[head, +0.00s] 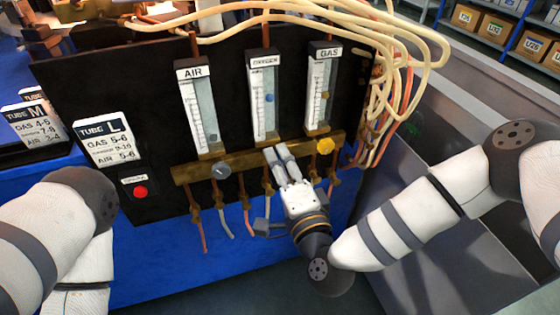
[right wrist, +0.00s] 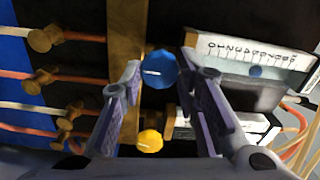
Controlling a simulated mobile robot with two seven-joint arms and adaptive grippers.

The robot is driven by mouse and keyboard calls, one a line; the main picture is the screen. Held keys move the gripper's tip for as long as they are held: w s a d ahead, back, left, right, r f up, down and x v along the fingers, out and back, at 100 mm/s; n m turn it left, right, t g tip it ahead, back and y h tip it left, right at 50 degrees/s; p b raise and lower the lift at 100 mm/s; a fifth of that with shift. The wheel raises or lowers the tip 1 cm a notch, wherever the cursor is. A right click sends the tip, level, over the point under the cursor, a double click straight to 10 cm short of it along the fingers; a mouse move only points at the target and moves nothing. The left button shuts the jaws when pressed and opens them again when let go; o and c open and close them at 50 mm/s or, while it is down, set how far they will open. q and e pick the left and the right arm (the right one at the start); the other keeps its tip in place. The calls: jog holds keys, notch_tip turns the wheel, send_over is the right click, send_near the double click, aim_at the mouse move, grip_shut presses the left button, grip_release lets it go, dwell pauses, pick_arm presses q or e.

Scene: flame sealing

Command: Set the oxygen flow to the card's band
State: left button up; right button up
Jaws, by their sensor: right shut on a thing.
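The oxygen flowmeter (head: 263,120) stands in the middle of the black panel, with its blue float (head: 269,97) around mid-tube or a little above. It also shows in the right wrist view, with its float (right wrist: 255,71). My right gripper (head: 275,153) is shut on the blue oxygen knob (right wrist: 160,68) below that tube; the fingers hide the knob in the head view. The TUBE L card (head: 103,140) on the panel reads GAS 5-6 and AIR 5-6; its small oxygen line looks like 9-10. My left gripper is out of view.
The air flowmeter (head: 195,108) with its grey knob (head: 221,171) stands left. The gas flowmeter (head: 320,88) with its yellow knob (head: 325,145) stands right, close to my gripper. A red button (head: 140,191) sits lower left. Hoses hang at right.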

dwell(0.4)
jog(key=o, duration=1.2)
jog(key=shift+c, duration=0.2)
jog(key=v, duration=1.2)
